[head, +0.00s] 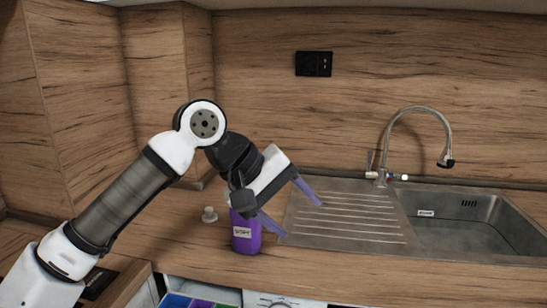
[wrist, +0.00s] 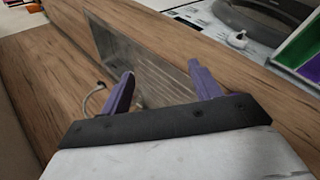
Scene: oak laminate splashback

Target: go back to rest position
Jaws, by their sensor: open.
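My gripper (head: 292,206) is in the middle of the head view, at the end of my bent arm, above the counter by the left end of the drainboard. Its two purple fingers are spread apart with nothing between them. The fingers also show in the wrist view (wrist: 163,92), again apart and empty. A purple bottle (head: 246,236) with a white label stands upright on the counter just below and behind the gripper in the head view. Its top is hidden by the gripper; I cannot tell whether they touch.
A steel sink (head: 465,222) with a ribbed drainboard (head: 345,226) and a curved faucet (head: 420,110) fills the right. A black socket (head: 314,64) is on the wooden wall. The wooden counter (head: 190,245) has free room left of the bottle.

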